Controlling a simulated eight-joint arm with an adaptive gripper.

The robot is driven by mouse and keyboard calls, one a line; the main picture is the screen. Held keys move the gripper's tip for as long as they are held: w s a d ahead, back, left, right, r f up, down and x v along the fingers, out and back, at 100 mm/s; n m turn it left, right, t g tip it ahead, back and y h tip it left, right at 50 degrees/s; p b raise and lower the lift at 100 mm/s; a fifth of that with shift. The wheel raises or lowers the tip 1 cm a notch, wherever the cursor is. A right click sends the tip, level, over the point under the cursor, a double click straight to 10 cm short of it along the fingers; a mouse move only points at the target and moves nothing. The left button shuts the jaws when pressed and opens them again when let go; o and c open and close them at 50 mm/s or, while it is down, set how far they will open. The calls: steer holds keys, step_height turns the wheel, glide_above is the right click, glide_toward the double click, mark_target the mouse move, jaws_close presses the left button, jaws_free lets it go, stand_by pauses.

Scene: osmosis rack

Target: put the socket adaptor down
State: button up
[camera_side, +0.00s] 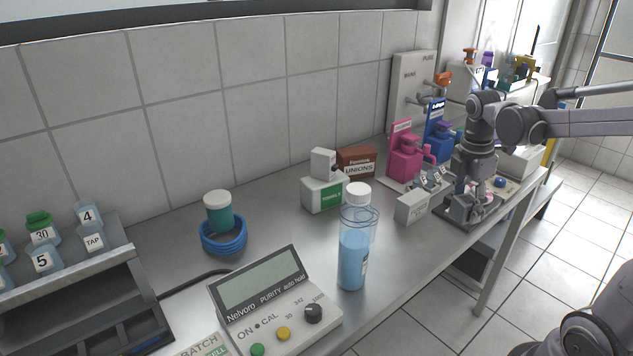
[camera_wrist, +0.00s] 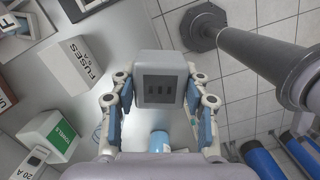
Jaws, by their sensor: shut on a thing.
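There the adaptor is hard to tell apart from the grey fingers. Whether its underside touches anything is hidden.
A white fuses box (camera_wrist: 72,65) lies left of the adaptor; it also shows in the side view (camera_side: 412,207). Small labelled bottles (camera_side: 430,180) and a pink stand (camera_side: 405,158) are close behind. A blue-liquid bottle (camera_side: 353,255) stands at the bench's front. Bare bench (camera_side: 285,235) lies left of it.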

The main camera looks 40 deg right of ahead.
steer(key=w+d+r+n, duration=0.1)
steer(key=w+d, duration=0.2)
steer(key=w, duration=0.5)
steer(key=w+d+r+n, duration=0.1)
steer(key=w+d+r, duration=0.1)
steer(key=w, duration=0.5)
steer(key=n, duration=0.3)
glide_above(383, 190)
step_height(383, 190, down, 4)
steer(key=shift+t, duration=0.3)
steer(key=f, duration=0.9)
steer(key=shift+a+f, duration=0.2)
steer(key=shift+f, duration=0.2)
steer(key=o, duration=1.2)
steer(key=shift+f, duration=0.15)
